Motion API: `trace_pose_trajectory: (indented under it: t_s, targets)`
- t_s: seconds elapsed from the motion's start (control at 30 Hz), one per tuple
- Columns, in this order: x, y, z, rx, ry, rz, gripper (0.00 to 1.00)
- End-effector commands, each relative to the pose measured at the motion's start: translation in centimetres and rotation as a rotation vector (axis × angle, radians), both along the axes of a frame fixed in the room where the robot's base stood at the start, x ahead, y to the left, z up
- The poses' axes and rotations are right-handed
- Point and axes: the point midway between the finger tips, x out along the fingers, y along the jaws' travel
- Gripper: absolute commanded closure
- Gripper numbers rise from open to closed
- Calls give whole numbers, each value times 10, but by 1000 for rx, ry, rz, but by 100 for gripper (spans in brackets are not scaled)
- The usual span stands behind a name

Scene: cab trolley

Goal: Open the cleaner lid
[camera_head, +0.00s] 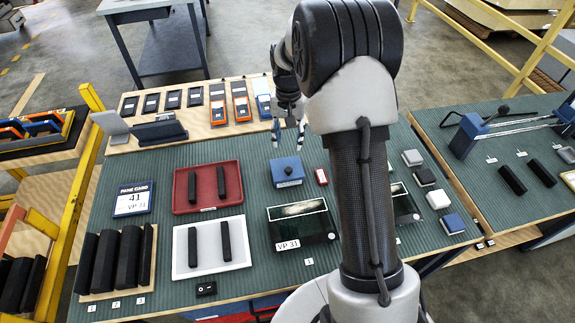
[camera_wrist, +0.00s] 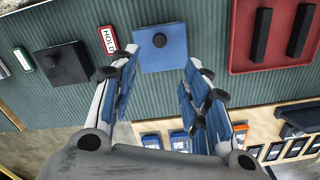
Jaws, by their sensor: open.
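A blue square box with a round black knob on top (camera_head: 287,171), which I take to be the cleaner and its lid, sits on the green ribbed mat. The blue top looks closed. In the wrist view the blue top (camera_wrist: 175,55) and its black knob (camera_wrist: 160,40) lie just beyond my fingertips, between the two finger lines. My gripper (camera_head: 288,138) is open and empty above the mat, on the far side of the box and apart from it. Its two spread fingers also show in the wrist view (camera_wrist: 157,74).
A red tray (camera_head: 207,206) with two black bars lies left of the box. A small red tag (camera_head: 321,177) lies close on its right. A dark glass-topped case (camera_head: 300,238) is in front. Several handheld devices (camera_head: 241,101) line the wooden board behind.

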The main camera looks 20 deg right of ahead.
Motion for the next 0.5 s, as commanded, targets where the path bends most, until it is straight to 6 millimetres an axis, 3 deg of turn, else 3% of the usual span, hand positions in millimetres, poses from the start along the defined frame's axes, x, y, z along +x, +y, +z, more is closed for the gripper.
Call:
trace_pose_trajectory:
  t_s: [0.1, 0.5]
  targets:
    - [-1, 0, -31, 1, 4, 1, 57]
    - [-1, 0, -113, 0, 2, 1, 57]
